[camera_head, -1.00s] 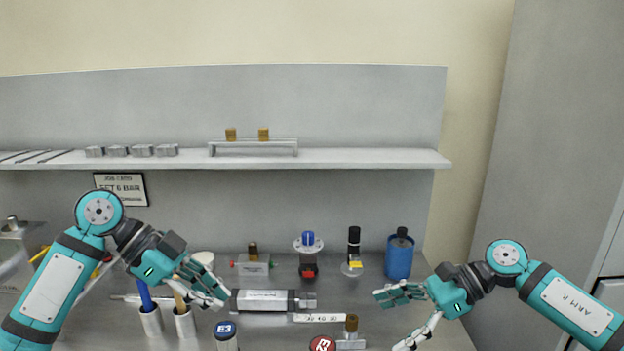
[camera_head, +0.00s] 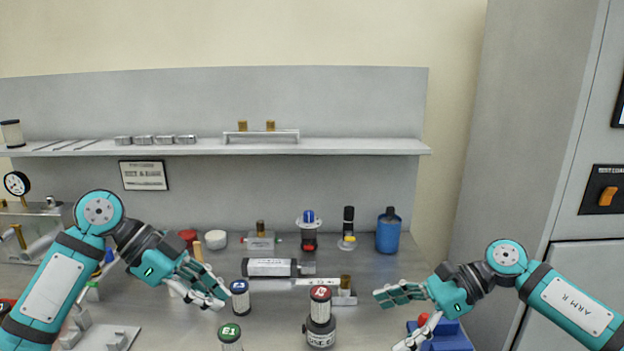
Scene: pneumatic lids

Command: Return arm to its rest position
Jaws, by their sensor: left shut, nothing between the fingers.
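My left gripper (camera_head: 218,297) comes in from the left over the bench, its fingers together with nothing seen between them. In the picture it is just left of a blue-lidded jar (camera_head: 240,297) and above a green-lidded jar (camera_head: 230,336). My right gripper (camera_head: 388,322) comes in from the right, with its fingers spread wide apart and empty. It shows right of a red-lidded jar (camera_head: 320,312) and left of a blue block with a red knob (camera_head: 447,336). The bench behind my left forearm is partly hidden.
The grey bench (camera_head: 380,275) carries a silver cylinder (camera_head: 268,267), valves and a blue canister (camera_head: 389,232) at the back. A shelf (camera_head: 350,146) runs above it. A gauge (camera_head: 17,183) stands at the left. A cabinet (camera_head: 585,225) with an orange switch (camera_head: 607,196) is at the right.

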